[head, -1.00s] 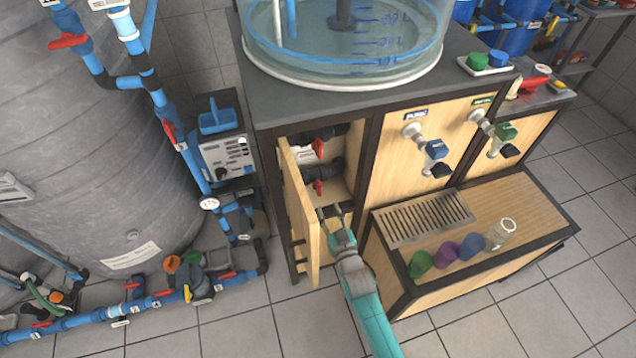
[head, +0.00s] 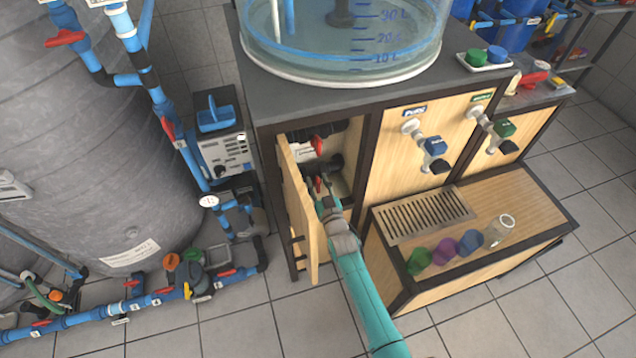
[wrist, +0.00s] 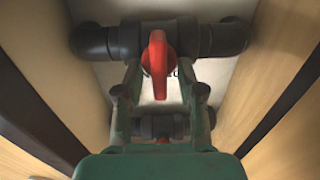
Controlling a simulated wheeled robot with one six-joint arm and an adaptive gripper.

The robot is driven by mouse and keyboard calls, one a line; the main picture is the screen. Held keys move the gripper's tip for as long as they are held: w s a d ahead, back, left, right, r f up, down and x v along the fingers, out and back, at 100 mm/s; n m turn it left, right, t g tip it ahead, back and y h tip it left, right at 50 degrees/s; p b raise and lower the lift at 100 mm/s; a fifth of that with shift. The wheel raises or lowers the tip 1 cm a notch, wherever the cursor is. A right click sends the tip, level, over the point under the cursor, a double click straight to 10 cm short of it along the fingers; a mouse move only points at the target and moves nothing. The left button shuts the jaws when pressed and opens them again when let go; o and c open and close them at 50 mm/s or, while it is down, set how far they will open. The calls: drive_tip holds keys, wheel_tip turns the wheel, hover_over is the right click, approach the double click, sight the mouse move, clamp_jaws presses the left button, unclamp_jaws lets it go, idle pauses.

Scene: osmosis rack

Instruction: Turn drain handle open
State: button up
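A red valve handle (wrist: 157,66) on a dark grey pipe (wrist: 205,40) stands between the two fingertips of my gripper (wrist: 160,78) in the wrist view. The fingers are apart, with a visible gap on each side of the handle. A second red handle (head: 317,145) sits higher on another dark pipe. I cannot read which valve is marked drain.
The open wooden cabinet door (head: 298,215) stands close on the left of my arm. A wooden bench (head: 530,200) with a metal grate (head: 425,215) and several cups is on the right. A water tank (head: 345,50) stands on top.

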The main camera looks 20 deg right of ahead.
clamp_jaws()
drive_tip(key=shift+n, duration=0.3)
drive_tip(key=n, duration=0.3)
drive_tip(key=shift+a+n, duration=0.3)
drive_tip(key=n, duration=0.4)
drive_tip(key=shift+a+f+n, duration=0.25)
drive_tip(key=shift+n, duration=0.05)
drive_tip(key=n, duration=0.4)
drive_tip(key=shift+a+f+n, duration=0.15)
drive_tip(key=shift+f+n, duration=0.1)
drive_tip(key=shift+n, duration=0.05)
drive_tip(key=shift+f+n, duration=0.15)
drive_tip(key=shift+n, duration=1)
drive_tip(key=shift+f+n, duration=0.15)
drive_tip(key=shift+n, duration=1)
